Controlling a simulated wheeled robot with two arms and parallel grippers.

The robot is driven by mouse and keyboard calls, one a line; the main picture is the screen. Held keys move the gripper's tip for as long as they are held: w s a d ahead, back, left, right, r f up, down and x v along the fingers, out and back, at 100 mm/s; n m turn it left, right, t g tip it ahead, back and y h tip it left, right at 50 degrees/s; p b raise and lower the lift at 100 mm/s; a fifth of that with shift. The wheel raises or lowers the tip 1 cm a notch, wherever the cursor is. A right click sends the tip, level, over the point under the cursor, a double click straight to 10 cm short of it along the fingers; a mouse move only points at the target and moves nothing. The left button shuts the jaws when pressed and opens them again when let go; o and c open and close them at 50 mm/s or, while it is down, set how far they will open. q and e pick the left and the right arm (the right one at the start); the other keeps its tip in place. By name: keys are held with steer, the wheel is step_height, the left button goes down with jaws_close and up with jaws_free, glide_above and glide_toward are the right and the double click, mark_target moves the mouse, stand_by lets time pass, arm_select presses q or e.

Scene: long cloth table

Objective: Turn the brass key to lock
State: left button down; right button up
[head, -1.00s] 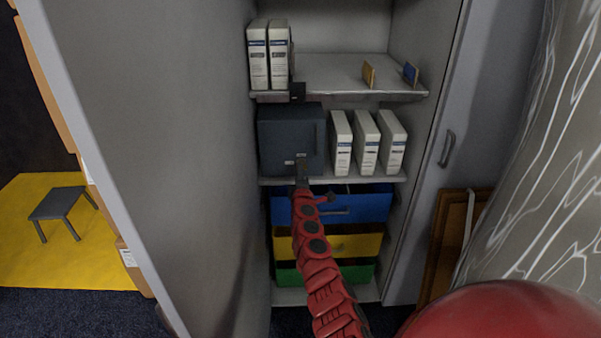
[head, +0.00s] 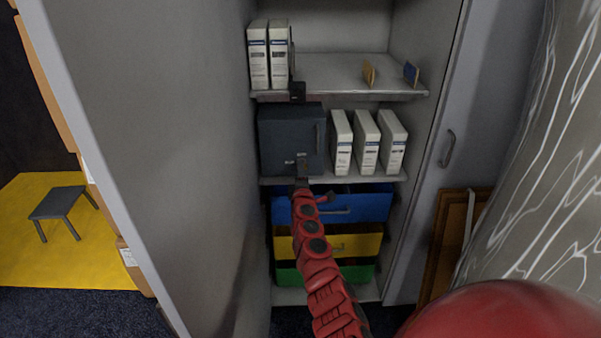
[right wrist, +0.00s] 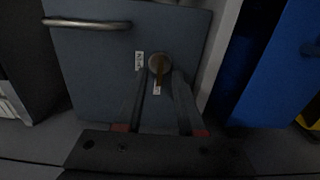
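The dark grey safe box (head: 283,135) stands on the middle cabinet shelf with its door closed. The brass key (right wrist: 158,76) sits in a round brass lock on that door in the right wrist view. Its flat part points down in that picture, toward one of two small white labels (right wrist: 157,90); their text is too small to read. My right gripper (right wrist: 165,76) is at the door, its fingertips on either side of the key with a gap showing. In the head view, my right gripper (head: 302,160) hides the key. My left gripper is not in view.
White binders (head: 366,142) stand right of the box, and more binders (head: 268,55) stand on the shelf above. Blue (head: 365,205), yellow (head: 355,245) and green drawers are below. A large grey cabinet panel (head: 170,130) fills the left side.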

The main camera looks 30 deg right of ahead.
steer(key=shift+s, duration=0.1)
steer(key=p+v, duration=0.2)
steer(key=v, duration=1.5)
steer(key=shift+s, duration=0.15)
